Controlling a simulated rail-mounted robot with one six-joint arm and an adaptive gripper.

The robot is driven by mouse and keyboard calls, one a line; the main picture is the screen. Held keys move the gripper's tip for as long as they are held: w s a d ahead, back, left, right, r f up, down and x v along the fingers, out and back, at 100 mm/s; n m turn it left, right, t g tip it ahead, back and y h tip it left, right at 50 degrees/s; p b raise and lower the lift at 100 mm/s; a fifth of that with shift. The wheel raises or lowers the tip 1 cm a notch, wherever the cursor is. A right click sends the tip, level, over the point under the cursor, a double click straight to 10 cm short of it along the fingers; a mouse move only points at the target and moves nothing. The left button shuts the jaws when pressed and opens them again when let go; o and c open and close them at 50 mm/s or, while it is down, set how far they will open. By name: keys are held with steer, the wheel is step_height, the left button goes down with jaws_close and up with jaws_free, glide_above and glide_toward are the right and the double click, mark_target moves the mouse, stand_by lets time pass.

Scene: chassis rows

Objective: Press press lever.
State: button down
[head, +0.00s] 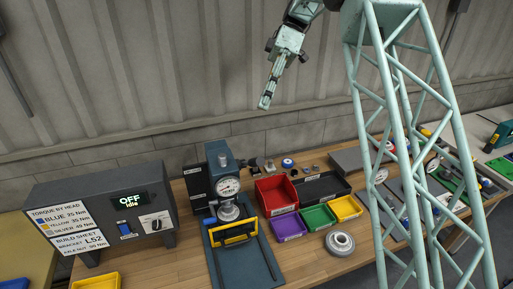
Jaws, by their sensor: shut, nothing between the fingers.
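A blue press (218,158) with a round white dial gauge (228,186) stands on the wooden bench, left of centre. A short dark bar (243,163) sticks out from the right of its head; I cannot tell for sure whether it is the press lever. A yellow frame (234,232) sits at the front of the press, above its blue base plate (238,268). My gripper (265,104) is shut and empty. It hangs pointing down, high above and to the right of the press, clear of it.
A dark control box (99,211) reading "OFF idle" stands left of the press. Red (276,195), black, purple, green and yellow bins stand close on its right. A grey metal ring (340,243) lies in front of the bins. My pale green lattice column hides part of the right bench.

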steer(key=shift+w+a+f+n+g, duration=0.15)
steer(key=shift+w+f+n+g, duration=0.1)
steer(key=shift+w+f, duration=0.25)
steer(key=shift+w+a+f+n+g, duration=0.15)
steer(key=shift+w+f+n, duration=0.1)
steer(key=shift+f, duration=0.45)
steer(key=shift+s, duration=0.1)
glide_above(250, 163)
steer(key=w+d, duration=0.2)
steer(key=w, duration=0.1)
steer(key=f, duration=0.4)
steer(key=f+p, duration=0.1)
steer(key=f, duration=0.3)
steer(key=shift+s+a, duration=0.15)
steer(key=shift+a, duration=0.05)
steer(key=shift+s+d+f, duration=0.3)
steer(key=shift+s+f, duration=0.15)
steer(key=shift+f, duration=0.2)
steer(key=shift+s+d+f, duration=0.1)
steer(key=shift+f, duration=0.05)
